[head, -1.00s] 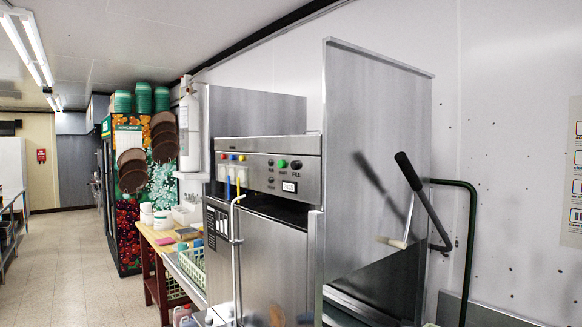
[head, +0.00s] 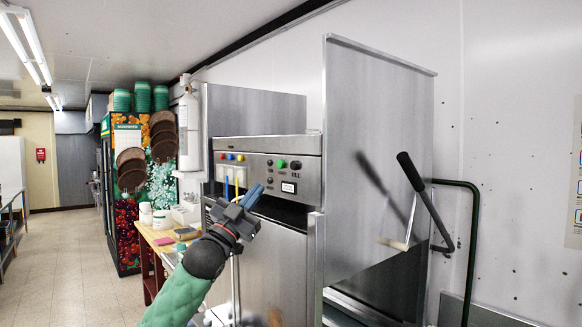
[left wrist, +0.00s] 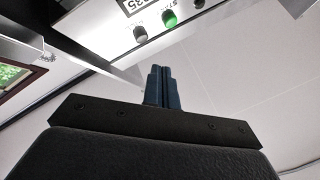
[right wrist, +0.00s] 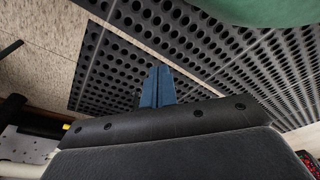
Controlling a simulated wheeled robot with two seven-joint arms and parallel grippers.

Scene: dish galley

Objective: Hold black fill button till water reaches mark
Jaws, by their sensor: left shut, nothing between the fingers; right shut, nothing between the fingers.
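The black fill button (head: 296,165) is on the steel control panel of the machine, at the right of the top button row, above the label FILL. In the left wrist view a dark grey button (left wrist: 140,36), seemingly the same one, is beside the green button. My left gripper (head: 254,193) is shut and empty, in front of the panel, below and left of the button in the head view and apart from it. My right gripper (right wrist: 157,76) is shut and empty, above a black floor mat; the head view does not show it. No water or mark is visible.
A green button (head: 281,164) and a small display (head: 289,188) are close to the fill button. A tall steel side panel (head: 375,150) stands right of the controls. A black-handled lever (head: 412,172) is further right. A wooden table (head: 155,238) stands left.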

